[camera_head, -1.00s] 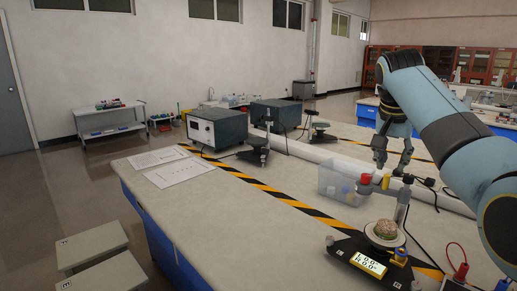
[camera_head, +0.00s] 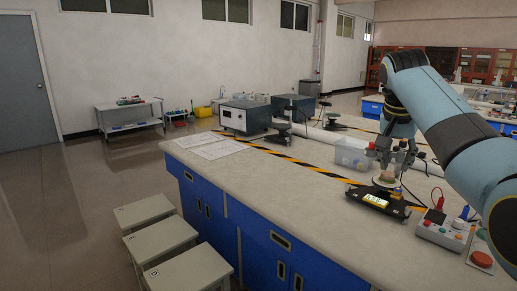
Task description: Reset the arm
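My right arm comes in from the right, light blue and black. Its dark gripper (camera_head: 393,153) hangs over the lab table (camera_head: 300,188), just above a black scale-like device (camera_head: 376,199) with a lit display. A small pale, brownish object (camera_head: 387,177) sits on that device's round plate, below the gripper. The fingers are small and blend with the things behind them, so I cannot tell how far apart they are. My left gripper is out of view.
A clear plastic bin (camera_head: 351,153) stands behind the device. Grey instrument boxes (camera_head: 246,117) stand farther back. Stools (camera_head: 160,239) stand at the left. The table's near-left surface is clear.

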